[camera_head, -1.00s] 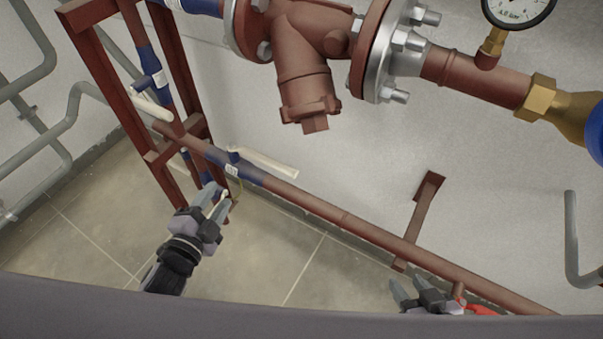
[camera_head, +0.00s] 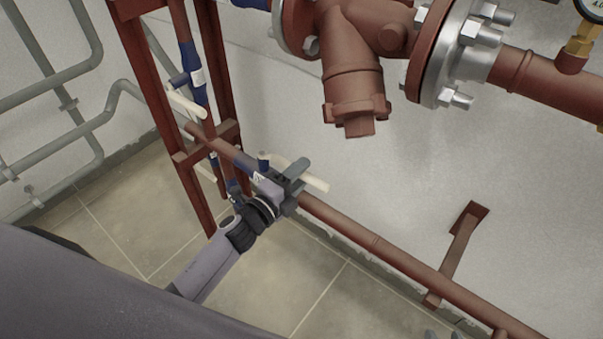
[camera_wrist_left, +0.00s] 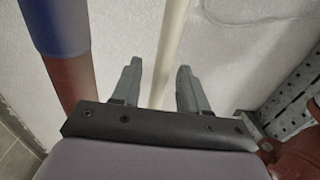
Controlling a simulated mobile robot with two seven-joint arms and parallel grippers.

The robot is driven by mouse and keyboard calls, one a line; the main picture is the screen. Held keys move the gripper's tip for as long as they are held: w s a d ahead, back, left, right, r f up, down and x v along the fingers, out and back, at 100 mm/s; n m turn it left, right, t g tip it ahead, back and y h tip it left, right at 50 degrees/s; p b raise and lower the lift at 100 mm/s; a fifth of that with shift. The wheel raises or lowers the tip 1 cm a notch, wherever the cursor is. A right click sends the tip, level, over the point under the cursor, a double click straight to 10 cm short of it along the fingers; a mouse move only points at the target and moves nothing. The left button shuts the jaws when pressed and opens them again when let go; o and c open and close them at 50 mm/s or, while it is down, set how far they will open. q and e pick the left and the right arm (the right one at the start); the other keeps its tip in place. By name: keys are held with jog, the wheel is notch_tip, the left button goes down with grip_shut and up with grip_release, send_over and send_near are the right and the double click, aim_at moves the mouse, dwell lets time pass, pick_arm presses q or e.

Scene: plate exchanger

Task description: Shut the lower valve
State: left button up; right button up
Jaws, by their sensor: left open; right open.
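The lower valve is a blue body (camera_head: 264,162) on the sloping red-brown pipe, with a long cream handle (camera_head: 317,183) lying roughly along the pipe. My left gripper (camera_head: 297,184) is open at this handle and hides its middle part. In the left wrist view the cream handle (camera_wrist_left: 170,45) runs between the two open fingers (camera_wrist_left: 157,75), with a gap on both sides. A blue part (camera_wrist_left: 55,25) of the pipework shows beside the left finger. My right gripper (camera_head: 442,334) shows only its fingertips at the bottom edge.
Another blue valve (camera_head: 197,80) with a cream handle (camera_head: 184,104) sits on the vertical pipe. A red frame (camera_head: 138,60) stands at left, grey pipes (camera_head: 75,125) beyond it. A large strainer (camera_head: 352,85) hangs above. Tiled floor (camera_head: 130,215) lies below.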

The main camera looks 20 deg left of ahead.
pick_arm(q)
jog(key=shift+w+d, duration=0.15)
jog(key=shift+w, duration=0.2)
grip_shut()
